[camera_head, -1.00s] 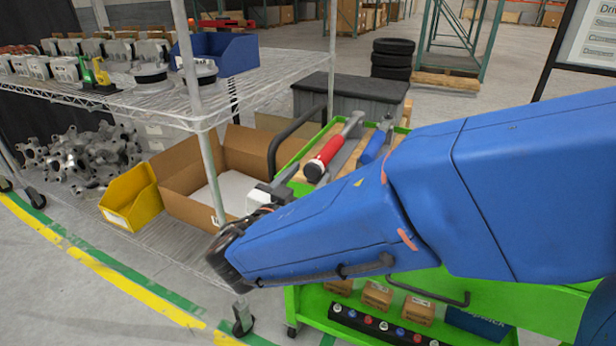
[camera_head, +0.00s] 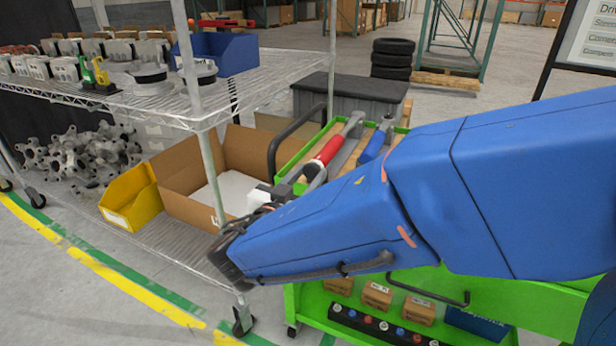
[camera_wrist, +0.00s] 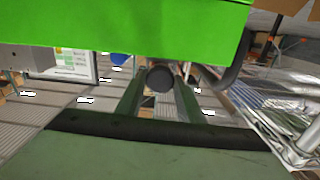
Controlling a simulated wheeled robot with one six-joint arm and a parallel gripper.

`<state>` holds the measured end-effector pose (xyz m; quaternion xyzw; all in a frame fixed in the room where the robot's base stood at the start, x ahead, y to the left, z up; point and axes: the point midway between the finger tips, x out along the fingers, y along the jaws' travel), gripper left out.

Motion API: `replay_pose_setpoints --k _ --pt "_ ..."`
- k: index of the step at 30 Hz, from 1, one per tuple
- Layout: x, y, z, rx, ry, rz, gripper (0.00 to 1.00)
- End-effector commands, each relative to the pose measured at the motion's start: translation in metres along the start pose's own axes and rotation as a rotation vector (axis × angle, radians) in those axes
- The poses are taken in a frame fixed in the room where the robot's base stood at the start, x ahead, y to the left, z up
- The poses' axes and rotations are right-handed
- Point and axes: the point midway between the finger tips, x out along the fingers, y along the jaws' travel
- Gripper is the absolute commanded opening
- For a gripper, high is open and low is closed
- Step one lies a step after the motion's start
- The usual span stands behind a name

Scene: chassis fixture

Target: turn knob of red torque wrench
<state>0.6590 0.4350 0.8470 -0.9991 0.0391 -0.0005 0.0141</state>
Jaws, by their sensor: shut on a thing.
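The red torque wrench (camera_head: 328,151) lies on top of the green cart, its silver shaft pointing away to the upper right. My gripper (camera_head: 312,176) is at the near end of its red handle and covers most of that end. In the wrist view, the two fingers of my gripper (camera_wrist: 160,88) stand on either side of a round dark knob (camera_wrist: 160,77), which sits between their tips. The gripper is shut on this knob. The rest of the wrench is hidden in the wrist view by the cart's green edge (camera_wrist: 130,30).
A blue-handled tool (camera_head: 373,146) lies to the right of the red wrench on the cart. A wire shelf (camera_head: 200,105) with an upright post (camera_head: 211,170) stands close at left, with a cardboard box (camera_head: 185,195) and a yellow bin (camera_head: 132,200) on its lower level.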

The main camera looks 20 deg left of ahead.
Motion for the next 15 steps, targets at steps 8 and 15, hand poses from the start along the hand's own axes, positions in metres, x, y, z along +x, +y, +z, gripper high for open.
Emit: replay_pose_setpoints --k 8,15 --pt "-0.0002 -0.0002 0.0002 -0.207 0.000 0.000 0.12" --pt "-0.0002 -0.0004 0.0003 -0.434 0.000 0.000 0.12"
